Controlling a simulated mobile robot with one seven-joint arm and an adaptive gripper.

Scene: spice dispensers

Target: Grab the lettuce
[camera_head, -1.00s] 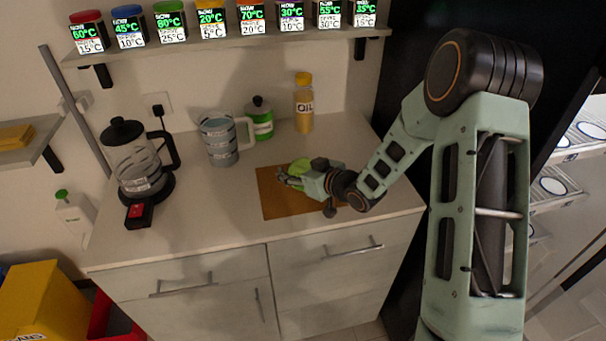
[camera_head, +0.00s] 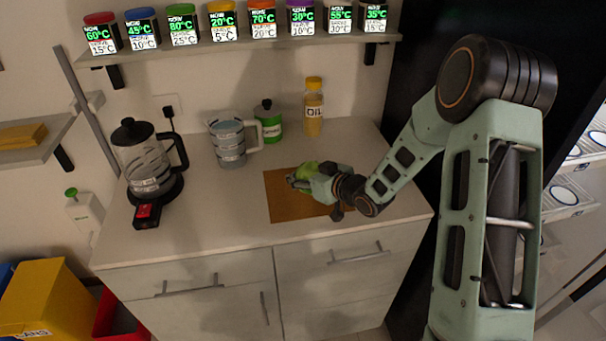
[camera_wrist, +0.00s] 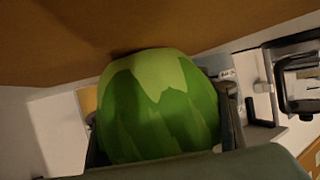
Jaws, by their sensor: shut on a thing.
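The lettuce (camera_head: 304,172) is a green rounded thing above the brown board (camera_head: 284,208) on the counter. It also shows large in the wrist view (camera_wrist: 158,108), light green on top and darker green with stripes below. My gripper (camera_head: 300,181) is shut on it, with a finger against each side in the wrist view (camera_wrist: 160,125). In the head view the gripper hides part of the lettuce. I cannot tell whether the lettuce touches the board.
A jug (camera_head: 231,142), a green jar (camera_head: 268,124) and an oil bottle (camera_head: 313,108) stand behind the board. A coffee maker (camera_head: 143,160) stands at the left. A shelf (camera_head: 235,45) of spice dispensers hangs above.

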